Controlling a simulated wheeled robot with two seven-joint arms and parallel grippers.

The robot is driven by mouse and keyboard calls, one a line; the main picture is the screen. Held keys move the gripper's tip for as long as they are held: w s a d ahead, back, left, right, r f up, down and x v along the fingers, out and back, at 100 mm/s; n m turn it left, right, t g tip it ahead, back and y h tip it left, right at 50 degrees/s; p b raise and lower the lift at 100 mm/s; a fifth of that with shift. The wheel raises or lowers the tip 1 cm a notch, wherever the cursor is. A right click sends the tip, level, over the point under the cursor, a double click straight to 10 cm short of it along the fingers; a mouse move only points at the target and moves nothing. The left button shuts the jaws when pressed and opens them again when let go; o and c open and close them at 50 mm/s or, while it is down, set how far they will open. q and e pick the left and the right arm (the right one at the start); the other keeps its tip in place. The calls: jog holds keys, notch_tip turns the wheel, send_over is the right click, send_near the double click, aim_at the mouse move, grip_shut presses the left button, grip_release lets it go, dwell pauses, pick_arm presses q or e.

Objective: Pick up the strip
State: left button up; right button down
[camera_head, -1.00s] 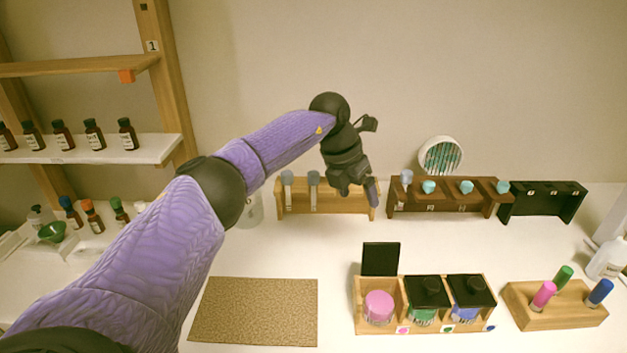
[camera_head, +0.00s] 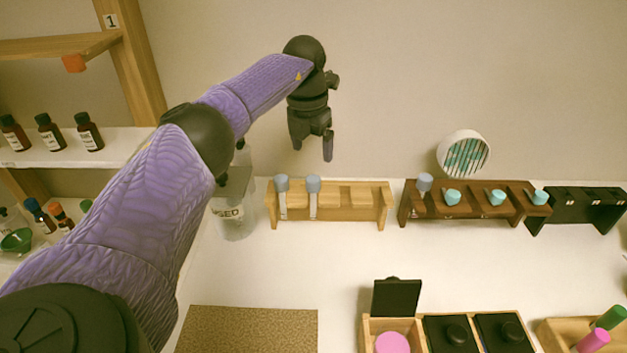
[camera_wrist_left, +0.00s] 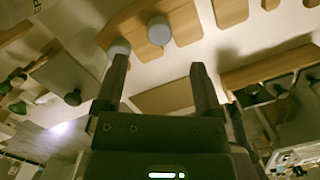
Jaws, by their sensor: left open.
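A round white holder (camera_head: 447,139) with several teal-striped strips (camera_head: 466,157) in it stands at the back, behind the dark brown rack. I cannot make out one separate strip. My left gripper (camera_head: 312,148) is raised above the light wooden rack, well to the left of the holder. In the left wrist view my left gripper (camera_wrist_left: 160,80) is open, with nothing between its fingers. My right gripper is out of view.
The light wooden rack (camera_head: 350,205) holds two grey-capped droppers. The dark brown rack (camera_head: 478,208) holds a grey-capped dropper and teal-topped items. A black rack (camera_head: 580,212) is at right. A cork mat (camera_head: 250,330) lies in front; the white table between is clear.

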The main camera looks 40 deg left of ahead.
aim_at(313, 178)
pick_arm(q)
notch_tip(313, 178, down, 8)
jog(key=shift+w+r+b, duration=0.1)
jog(key=shift+r+b, duration=0.05)
jog(key=shift+b, duration=0.6)
jog(key=c, duration=1.1)
notch_tip(313, 178, up, 18)
jog(key=p, duration=0.5)
jog(key=shift+r, duration=0.1)
